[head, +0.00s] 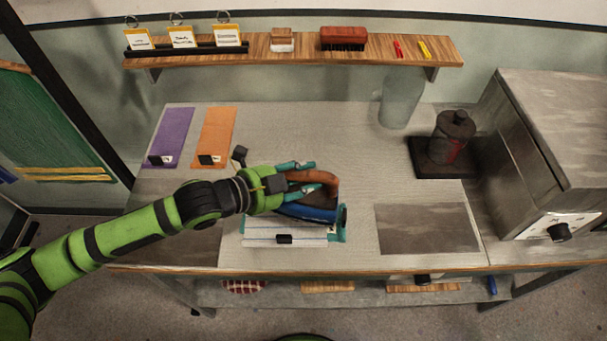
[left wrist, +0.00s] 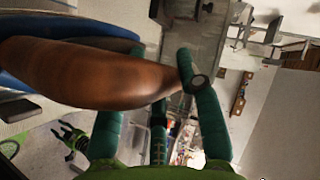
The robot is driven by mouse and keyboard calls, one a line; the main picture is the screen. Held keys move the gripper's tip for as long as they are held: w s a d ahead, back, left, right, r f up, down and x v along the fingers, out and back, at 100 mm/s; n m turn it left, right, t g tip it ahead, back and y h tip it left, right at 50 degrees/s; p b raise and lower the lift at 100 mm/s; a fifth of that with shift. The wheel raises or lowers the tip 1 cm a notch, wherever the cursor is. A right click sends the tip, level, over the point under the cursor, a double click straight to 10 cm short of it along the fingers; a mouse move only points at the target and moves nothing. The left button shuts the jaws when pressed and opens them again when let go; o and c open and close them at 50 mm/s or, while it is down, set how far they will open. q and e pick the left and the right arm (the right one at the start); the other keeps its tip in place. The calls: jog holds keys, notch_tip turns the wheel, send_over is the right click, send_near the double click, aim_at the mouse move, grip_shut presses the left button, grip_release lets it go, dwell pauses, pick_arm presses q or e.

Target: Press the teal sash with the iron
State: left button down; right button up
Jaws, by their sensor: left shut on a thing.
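The iron (head: 308,213) has a dark blue body and a brown handle (head: 325,184). The handle also fills much of the left wrist view (left wrist: 90,75). My left gripper (head: 299,178) is shut on the handle, its green fingers on either side. The iron is over a teal sash (head: 343,234), of which only an edge shows at the right. A white strip with a black clip (head: 285,239) lies in front of the iron. I cannot tell whether the iron touches the sash. A small green and black part, perhaps of my right arm, shows in the left wrist view.
Purple (head: 172,136) and orange (head: 215,137) strips lie at the back left. A clear jar (head: 401,101), a dark stand (head: 452,138) and a grey box with a knob (head: 560,130) stand right. A grey plate (head: 427,229) lies front right. A shelf (head: 280,56) runs along the wall.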

pick_arm(q)
jog(key=shift+w+f+b, duration=0.1)
jog(key=shift+f+b, duration=2.15)
jog(key=shift+f, duration=0.35)
jog(key=shift+f+b, duration=0.2)
jog(key=shift+b, duration=0.1)
jog(key=shift+f, duration=0.45)
jog(key=shift+s+a+f, duration=0.1)
jog(key=shift+s+f, duration=0.1)
jog(key=shift+f, duration=0.15)
dwell(1.2)
jog(key=shift+r, duration=0.15)
